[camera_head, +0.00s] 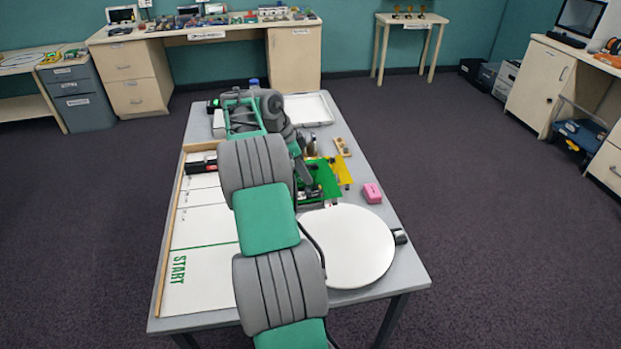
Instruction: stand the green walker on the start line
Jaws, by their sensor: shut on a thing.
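The start line is a green line with the word START (178,269) at the near end of the white track board (205,275) on the left of the table. The track near START looks bare where I can see it. My arm crosses the middle of the view and covers part of the board. My gripper (311,194) shows only in part, low beside the green flat piece (327,177), right of the board. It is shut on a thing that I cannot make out. I cannot pick out the green walker for certain.
A white round disc (347,247) lies at the table's near right. A pink block (372,193), a yellow piece (343,170) and a white tray (308,109) are on the right side. A black and red thing (203,165) sits at the board's far end.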

